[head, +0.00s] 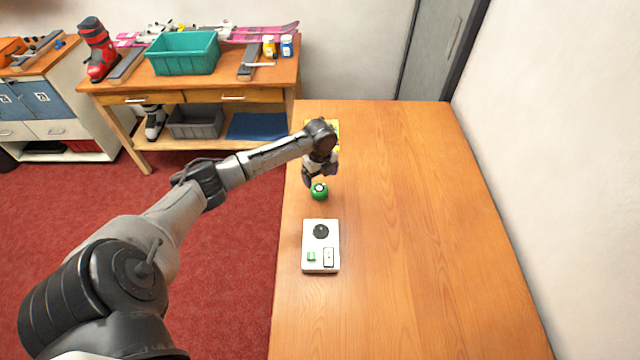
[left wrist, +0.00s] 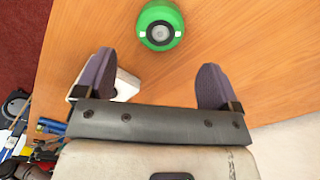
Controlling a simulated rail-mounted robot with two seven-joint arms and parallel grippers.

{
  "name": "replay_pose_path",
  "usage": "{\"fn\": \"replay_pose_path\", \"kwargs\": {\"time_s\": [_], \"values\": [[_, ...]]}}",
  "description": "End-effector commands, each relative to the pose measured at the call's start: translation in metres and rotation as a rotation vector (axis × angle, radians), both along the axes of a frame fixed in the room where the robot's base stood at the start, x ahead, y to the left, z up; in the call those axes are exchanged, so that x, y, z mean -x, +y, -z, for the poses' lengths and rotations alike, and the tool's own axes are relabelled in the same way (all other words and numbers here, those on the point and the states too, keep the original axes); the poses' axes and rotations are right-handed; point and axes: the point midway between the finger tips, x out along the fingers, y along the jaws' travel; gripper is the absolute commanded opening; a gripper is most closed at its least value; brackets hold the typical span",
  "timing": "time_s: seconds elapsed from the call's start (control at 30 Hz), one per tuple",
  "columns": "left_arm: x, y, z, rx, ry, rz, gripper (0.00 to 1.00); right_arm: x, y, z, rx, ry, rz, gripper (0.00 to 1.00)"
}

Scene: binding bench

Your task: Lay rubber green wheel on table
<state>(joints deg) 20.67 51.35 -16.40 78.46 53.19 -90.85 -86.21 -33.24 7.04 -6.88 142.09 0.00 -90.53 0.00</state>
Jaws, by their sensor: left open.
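The green wheel (head: 319,192) rests on the wooden table (head: 400,220), near its left edge, with a pale hub facing up. The wheel also shows at the top of the left wrist view (left wrist: 160,24), beyond my fingertips. My left gripper (head: 319,180) is just above and behind the wheel in the head view. In the left wrist view its two dark fingers (left wrist: 155,75) are spread wide with nothing between them. The wheel appears apart from the fingers. My right gripper is not in view.
A white control box (head: 320,258) with a black knob and a green button sits in front of the wheel. A yellow item (head: 336,130) is partly hidden behind my left wrist. The table's right side is clear. A workbench with a teal bin (head: 184,54) stands at the back left.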

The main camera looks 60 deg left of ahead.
Motion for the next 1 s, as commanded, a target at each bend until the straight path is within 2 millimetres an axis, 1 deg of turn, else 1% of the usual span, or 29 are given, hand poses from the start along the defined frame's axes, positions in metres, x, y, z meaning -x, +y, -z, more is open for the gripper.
{"fn": "replay_pose_path", "kwargs": {"time_s": [0.03, 0.1, 0.3, 0.5, 0.83, 0.87, 0.93, 0.97, 1.0], "values": [[-0.001, 0.0, -0.009, -0.001, -0.003, 0.001, 0.88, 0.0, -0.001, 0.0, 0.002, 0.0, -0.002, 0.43], [0.0, 0.0, -0.02, -0.002, -0.002, 0.001, 0.88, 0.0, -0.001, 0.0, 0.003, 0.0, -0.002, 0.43], [-0.001, 0.0, -0.041, -0.001, -0.002, 0.0, 0.88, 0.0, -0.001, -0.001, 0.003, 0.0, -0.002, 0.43], [0.0, 0.0, -0.048, 0.0, 0.001, 0.0, 0.88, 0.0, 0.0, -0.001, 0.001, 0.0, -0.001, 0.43], [0.0, -0.002, -0.048, 0.002, 0.0, -0.001, 0.88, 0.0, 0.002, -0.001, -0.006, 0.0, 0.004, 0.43], [0.0, -0.005, -0.047, 0.006, -0.002, -0.004, 0.88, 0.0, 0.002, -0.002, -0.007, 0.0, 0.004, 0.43], [0.0, -0.02, -0.039, 0.024, -0.014, -0.022, 0.88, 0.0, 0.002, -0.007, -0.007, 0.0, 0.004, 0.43], [0.001, -0.03, -0.035, 0.037, -0.024, -0.039, 0.88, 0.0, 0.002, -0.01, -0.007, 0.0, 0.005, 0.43], [0.002, -0.048, -0.028, 0.06, -0.038, -0.066, 0.88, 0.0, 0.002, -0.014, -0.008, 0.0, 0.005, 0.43]]}}
